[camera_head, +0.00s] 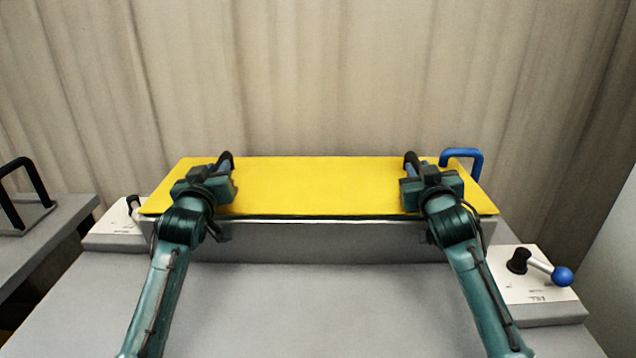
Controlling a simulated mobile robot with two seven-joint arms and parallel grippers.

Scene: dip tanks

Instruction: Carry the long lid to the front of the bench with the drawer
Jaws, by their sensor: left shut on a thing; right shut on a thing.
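The long lid (320,187) is a flat yellow panel. It lies level over a long grey tank (330,243), and I cannot tell whether it rests on the rim or is just above it. Two dark handles stand on the lid, one towards each end. My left gripper (222,168) is shut on the left handle (228,158). My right gripper (413,170) is shut on the right handle (410,158). The grippers hide most of both handles. I cannot make out a bench with a drawer in this view.
A blue bent handle or pipe (478,158) rises behind the lid's right end. A white box with a blue-knobbed lever (535,280) stands at the right. Another white box (112,228) is at the left. A grey surface with a black handle (35,185) is at the far left. A curtain hangs behind.

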